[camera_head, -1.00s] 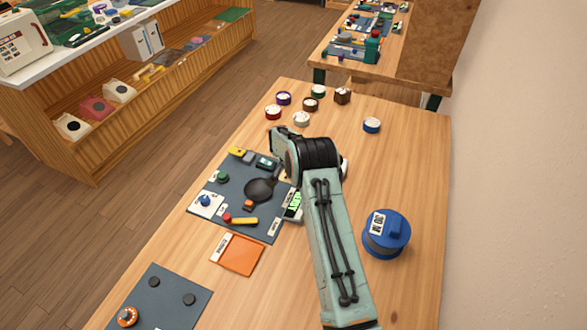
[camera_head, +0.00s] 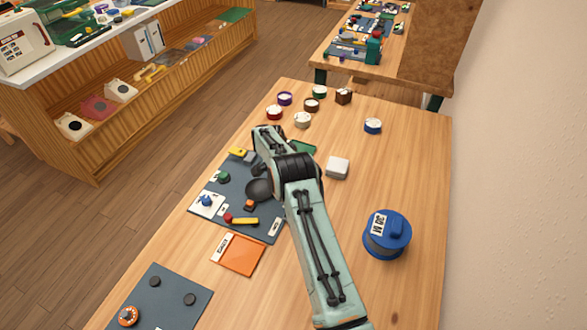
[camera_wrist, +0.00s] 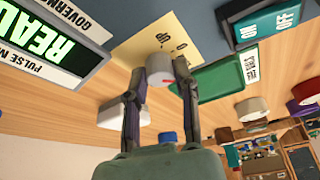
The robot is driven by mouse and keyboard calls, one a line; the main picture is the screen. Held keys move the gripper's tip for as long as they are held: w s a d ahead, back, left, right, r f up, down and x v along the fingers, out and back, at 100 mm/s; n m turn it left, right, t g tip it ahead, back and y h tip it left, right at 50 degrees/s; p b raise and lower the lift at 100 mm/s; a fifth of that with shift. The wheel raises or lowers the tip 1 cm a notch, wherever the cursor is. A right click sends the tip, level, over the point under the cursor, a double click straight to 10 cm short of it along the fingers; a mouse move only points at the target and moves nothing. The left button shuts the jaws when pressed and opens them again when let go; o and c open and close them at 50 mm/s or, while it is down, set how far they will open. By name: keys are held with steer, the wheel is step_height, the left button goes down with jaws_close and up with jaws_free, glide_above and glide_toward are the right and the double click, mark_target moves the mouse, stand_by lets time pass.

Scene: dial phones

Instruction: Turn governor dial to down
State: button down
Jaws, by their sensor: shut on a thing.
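In the wrist view, the governor dial (camera_wrist: 159,63) is a pale round knob on a cream plate (camera_wrist: 128,47) with dark lettering. My gripper (camera_wrist: 160,68) has one dark finger on each side of the knob and is shut on it. In the head view, my arm covers the dial and my fingertips.
A display reading "READ…" (camera_wrist: 45,45) is left of the plate. An ON/OFF panel (camera_wrist: 265,25) and a green card (camera_wrist: 205,80) are to the right. In the head view, a white box (camera_head: 337,167) and blue drum (camera_head: 386,235) stand right of my arm.

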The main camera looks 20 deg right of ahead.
steer(key=c, duration=0.8)
jaws_free()
steer(key=shift+c, duration=0.2)
steer(key=shift+r, duration=0.1)
steer(key=v, duration=1.2)
